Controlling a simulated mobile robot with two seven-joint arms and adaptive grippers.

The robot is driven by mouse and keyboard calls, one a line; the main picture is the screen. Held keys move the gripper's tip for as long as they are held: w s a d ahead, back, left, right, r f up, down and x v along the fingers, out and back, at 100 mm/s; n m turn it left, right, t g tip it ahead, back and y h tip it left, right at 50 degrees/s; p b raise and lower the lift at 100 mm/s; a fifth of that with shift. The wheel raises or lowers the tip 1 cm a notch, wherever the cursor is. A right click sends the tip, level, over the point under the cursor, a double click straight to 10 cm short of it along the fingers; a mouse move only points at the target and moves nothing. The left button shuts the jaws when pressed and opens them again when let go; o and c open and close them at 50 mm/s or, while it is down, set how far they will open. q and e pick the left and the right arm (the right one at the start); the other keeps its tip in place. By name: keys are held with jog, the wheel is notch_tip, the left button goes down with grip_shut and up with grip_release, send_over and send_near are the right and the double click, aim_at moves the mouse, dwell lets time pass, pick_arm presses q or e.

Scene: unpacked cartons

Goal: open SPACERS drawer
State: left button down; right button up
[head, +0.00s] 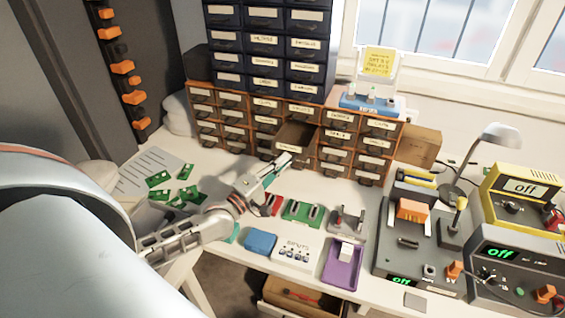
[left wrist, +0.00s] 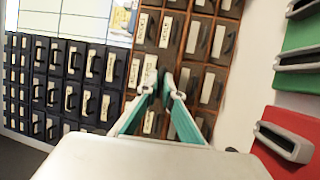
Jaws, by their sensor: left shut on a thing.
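The brown drawer cabinet (head: 335,140) stands at the back of the bench, with rows of small labelled drawers. One drawer (head: 296,136) in its middle is pulled partly out and its hollow inside shows from above; its label is too small to read for sure as SPACERS. My left gripper (head: 284,161) is at the front of this drawer. In the left wrist view the fingertips (left wrist: 158,88) are close together at a labelled drawer front (left wrist: 149,77), shut on what looks like its handle, which the fingers hide. My right gripper is not in view.
A dark blue drawer cabinet (head: 265,45) rises behind. Green boards (head: 183,195) lie left of the arm. A red fixture (head: 272,205), a green fixture (head: 302,212) and a purple tray (head: 342,265) stand near the gripper.

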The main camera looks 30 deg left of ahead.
pick_arm(q)
jog(key=c, duration=2.2)
grip_release()
jog(key=v, duration=1.2)
jog(key=shift+f, duration=0.1)
